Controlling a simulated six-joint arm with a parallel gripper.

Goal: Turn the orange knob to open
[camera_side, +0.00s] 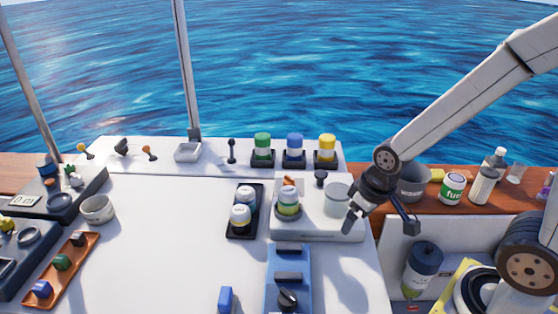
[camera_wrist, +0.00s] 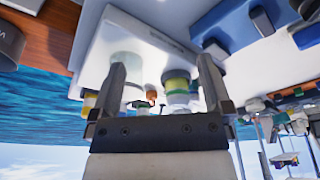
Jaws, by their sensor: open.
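A small orange knob or handle (camera_side: 288,181) shows on the white raised box (camera_side: 335,231), just behind a green-and-yellow banded jar (camera_side: 288,203). In the wrist view an orange piece (camera_wrist: 151,95) shows small between the fingers, beside the banded jar (camera_wrist: 177,88). Another small orange-tipped lever (camera_side: 149,152) stands at the back left of the white deck; I cannot tell which one the task means. My gripper (camera_side: 381,223) is open and empty at the right end of the white box, apart from the orange knob. Its spread fingers (camera_wrist: 163,66) also show in the wrist view.
A clear cup (camera_side: 337,200) stands on the white box between my gripper and the banded jar. A black-topped post (camera_side: 321,179) is behind it. A blue panel with black knobs (camera_side: 289,264) lies in front. Bottles and cans (camera_side: 453,188) line the wooden ledge at right.

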